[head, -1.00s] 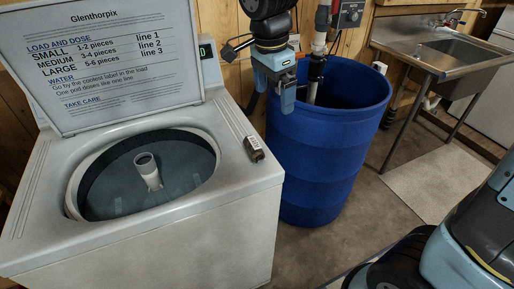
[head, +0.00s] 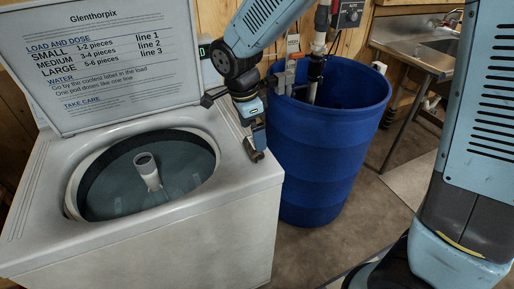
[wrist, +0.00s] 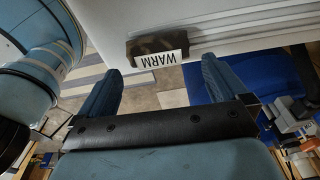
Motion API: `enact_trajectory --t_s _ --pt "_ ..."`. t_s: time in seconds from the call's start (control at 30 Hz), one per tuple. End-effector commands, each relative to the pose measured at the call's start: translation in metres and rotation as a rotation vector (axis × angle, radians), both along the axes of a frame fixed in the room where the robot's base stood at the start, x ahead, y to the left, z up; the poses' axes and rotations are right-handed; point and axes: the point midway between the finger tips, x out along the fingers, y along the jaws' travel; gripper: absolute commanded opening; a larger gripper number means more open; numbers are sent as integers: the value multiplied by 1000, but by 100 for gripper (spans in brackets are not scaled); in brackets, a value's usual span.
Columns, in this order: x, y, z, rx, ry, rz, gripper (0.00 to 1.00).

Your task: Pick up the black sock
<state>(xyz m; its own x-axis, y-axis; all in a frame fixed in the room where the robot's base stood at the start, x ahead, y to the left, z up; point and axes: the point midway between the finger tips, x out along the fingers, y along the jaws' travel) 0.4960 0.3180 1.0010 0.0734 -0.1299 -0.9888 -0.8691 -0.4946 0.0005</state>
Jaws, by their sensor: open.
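A small dark brown-black piece (wrist: 148,43) with a white tag reading WARM lies on the washer's front right rim. It is the only sock-like thing I see, and its colour looks mottled rather than plain black. My gripper (wrist: 160,70) is open and empty, its two blue fingers apart on either side of the piece's near edge in the wrist view. The fingertips stop just short of it, and I cannot tell their height above it. In the head view my gripper (head: 254,151) covers most of the piece at the washer's right corner.
The white washer (head: 150,235) has its lid up with printed instructions, and its tub (head: 185,160) is open with a pale agitator. A blue barrel (head: 322,150) stands close on the right. A steel sink (head: 440,50) is at the back right. Some floor shows between them.

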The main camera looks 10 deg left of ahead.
Motion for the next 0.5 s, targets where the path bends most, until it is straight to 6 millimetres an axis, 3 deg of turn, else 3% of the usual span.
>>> enact_trajectory --t_s 0.5 --pt "3 -5 -51 -2 1 2 100"
